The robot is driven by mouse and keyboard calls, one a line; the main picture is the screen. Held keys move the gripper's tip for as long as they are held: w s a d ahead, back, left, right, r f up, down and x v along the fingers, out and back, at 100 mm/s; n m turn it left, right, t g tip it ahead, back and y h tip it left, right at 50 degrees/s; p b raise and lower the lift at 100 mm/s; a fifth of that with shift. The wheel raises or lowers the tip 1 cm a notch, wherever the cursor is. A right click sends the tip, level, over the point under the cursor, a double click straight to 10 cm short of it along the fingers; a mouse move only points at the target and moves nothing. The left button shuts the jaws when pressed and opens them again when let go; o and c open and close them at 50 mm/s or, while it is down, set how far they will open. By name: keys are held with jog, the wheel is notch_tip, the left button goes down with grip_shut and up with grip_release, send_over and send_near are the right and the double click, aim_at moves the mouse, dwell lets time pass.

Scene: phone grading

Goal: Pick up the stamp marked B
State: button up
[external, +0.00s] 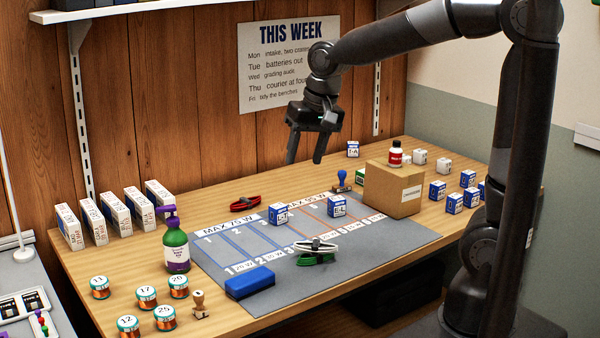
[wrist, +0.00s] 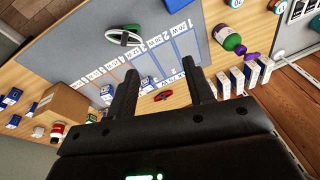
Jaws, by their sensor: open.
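A wooden stamp (external: 199,307) stands upright at the table's front left, beside the orange jars; a small dark mark shows on its knob, too small to read. A blue-handled stamp (external: 342,180) stands at the back of the grey mat, left of the cardboard box; I cannot read a letter on it. Which one is marked B I cannot tell. My gripper (external: 304,160) is open and empty, raised above the back of the table, above and left of the blue stamp and far from the wooden one. Its two fingers also show in the wrist view (wrist: 160,67).
The grey mat (external: 390,262) carries blue-and-white boxes (external: 337,206), a blue block (external: 250,282) and a bundled green cable (external: 316,259). A purple-topped green bottle (external: 175,243) stands left of it. Several jars (external: 147,296) surround the wooden stamp's left.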

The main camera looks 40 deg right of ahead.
jog(key=w+a+f+m+g, duration=0.15)
jog(key=a+f, duration=0.25)
jog(key=a, duration=0.4)
jog(key=w+a+f, duration=0.2)
jog(key=a+f, duration=0.3)
jog(key=a, duration=0.3)
jog(key=h, duration=0.1)
send_over(198, 293)
jog(key=shift+m+g, duration=0.25)
jog(key=shift+g, duration=0.2)
jog(key=f, duration=1.1)
jog(key=shift+s+d+f, duration=0.1)
jog(key=shift+d+f, duration=0.2)
jog(key=shift+f, duration=0.1)
jog(key=shift+a+f, duration=0.15)
jog(key=shift+f, duration=1.4)
jog(key=shift+a+f, duration=0.1)
jog(key=shift+f, duration=1.45)
jog(key=shift+c, duration=0.2)
grip_shut()
jog(key=shift+r, duration=0.1)
